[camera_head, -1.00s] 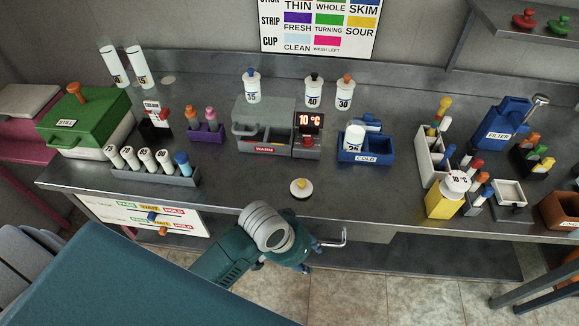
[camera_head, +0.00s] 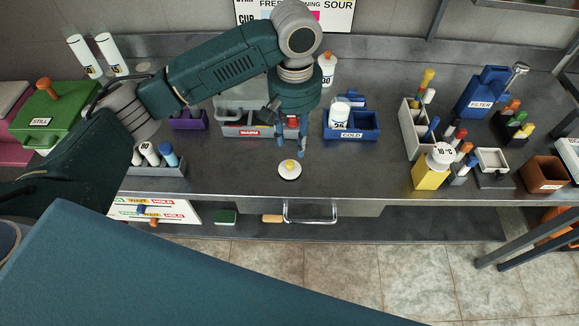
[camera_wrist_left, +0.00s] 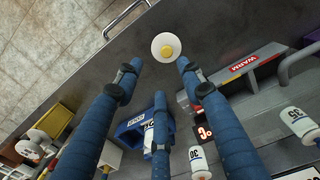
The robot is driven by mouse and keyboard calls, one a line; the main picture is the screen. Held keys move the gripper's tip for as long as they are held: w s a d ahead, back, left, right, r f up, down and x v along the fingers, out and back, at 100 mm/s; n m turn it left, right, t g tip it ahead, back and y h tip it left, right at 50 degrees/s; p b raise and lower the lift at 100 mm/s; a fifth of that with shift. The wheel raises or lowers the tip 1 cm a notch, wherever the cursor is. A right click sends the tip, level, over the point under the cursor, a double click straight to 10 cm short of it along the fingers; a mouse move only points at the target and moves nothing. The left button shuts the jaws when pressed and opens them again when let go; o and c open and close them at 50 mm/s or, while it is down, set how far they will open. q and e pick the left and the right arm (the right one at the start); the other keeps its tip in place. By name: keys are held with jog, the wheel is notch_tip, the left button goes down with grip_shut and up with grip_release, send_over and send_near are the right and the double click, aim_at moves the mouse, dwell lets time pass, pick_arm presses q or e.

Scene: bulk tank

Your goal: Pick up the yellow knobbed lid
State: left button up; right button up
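The lid (camera_head: 290,169) is a small white disc with a yellow knob, lying flat on the metal counter near its front edge. In the left wrist view the lid (camera_wrist_left: 166,47) lies just beyond the fingertips, between them in the picture. My left gripper (camera_head: 291,152) hangs over the counter, fingers pointing down, just behind and above the lid. Its blue fingers are spread apart with nothing between them; in the wrist view the gripper (camera_wrist_left: 158,75) is open and apart from the lid. My right gripper is in neither view.
Behind the lid stand the grey WARM box (camera_head: 240,118) and the blue COLD box (camera_head: 352,133) with a white bottle. A yellow container (camera_head: 432,172) stands to the right. A drawer handle (camera_head: 310,212) juts below the counter edge. Counter beside the lid is clear.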

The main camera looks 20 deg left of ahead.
pick_arm(q)
jog(key=p, duration=0.1)
send_over(290, 163)
jog(key=f, duration=0.4)
jog(key=shift+w+d+f, duration=0.15)
jog(key=shift+d+f, duration=0.05)
jog(key=shift+f, duration=0.15)
jog(key=f, duration=0.1)
jog(key=f+p, duration=0.1)
jog(key=f, duration=0.2)
jog(key=shift+s+a+p, duration=0.2)
jog(key=shift+a+p, duration=0.05)
jog(key=shift+p, duration=0.1)
jog(key=shift+f, duration=0.7)
grip_shut()
